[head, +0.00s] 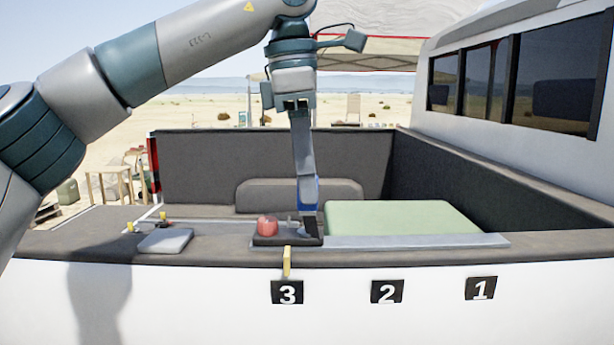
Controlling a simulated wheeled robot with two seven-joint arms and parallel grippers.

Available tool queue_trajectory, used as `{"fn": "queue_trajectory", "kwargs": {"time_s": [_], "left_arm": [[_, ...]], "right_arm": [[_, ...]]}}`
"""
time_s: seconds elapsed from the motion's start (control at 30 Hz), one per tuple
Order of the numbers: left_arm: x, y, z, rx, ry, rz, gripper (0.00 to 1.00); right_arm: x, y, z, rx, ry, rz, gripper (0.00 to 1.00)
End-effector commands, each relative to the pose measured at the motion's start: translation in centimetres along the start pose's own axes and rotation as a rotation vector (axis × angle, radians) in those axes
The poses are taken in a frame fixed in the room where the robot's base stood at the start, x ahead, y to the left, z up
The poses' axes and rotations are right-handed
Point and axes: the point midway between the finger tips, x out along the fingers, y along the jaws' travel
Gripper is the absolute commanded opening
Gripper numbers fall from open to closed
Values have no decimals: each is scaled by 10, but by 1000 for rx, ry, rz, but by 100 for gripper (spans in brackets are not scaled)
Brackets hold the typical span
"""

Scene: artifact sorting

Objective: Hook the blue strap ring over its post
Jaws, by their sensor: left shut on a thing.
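My left gripper (310,222) reaches down from above, its tips low over the tailgate edge. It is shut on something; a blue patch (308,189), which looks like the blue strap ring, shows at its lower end. The ring's outline is too small to make out. A red round knob (267,226) sits just left of the tips on a dark block (268,240), with a short metal piece (290,224) between knob and gripper. I cannot tell which part is the post or whether the ring touches it. My right gripper is not in view.
A yellow tab (286,262) hangs above label 3 (287,292). Labels 2 (387,291) and 1 (480,288) are to the right. A green pad (400,218) lies in the truck bed. A grey pad (165,240) and small yellow pieces (163,215) are at left.

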Motion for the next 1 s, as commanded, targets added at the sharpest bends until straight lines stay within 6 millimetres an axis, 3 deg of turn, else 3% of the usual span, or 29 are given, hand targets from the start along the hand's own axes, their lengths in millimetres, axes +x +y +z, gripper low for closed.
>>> {"fn": "queue_trajectory", "kwargs": {"time_s": [1.0], "left_arm": [[10, 0, -1, 0, -1, 0, 0]], "right_arm": [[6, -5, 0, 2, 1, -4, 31]]}}
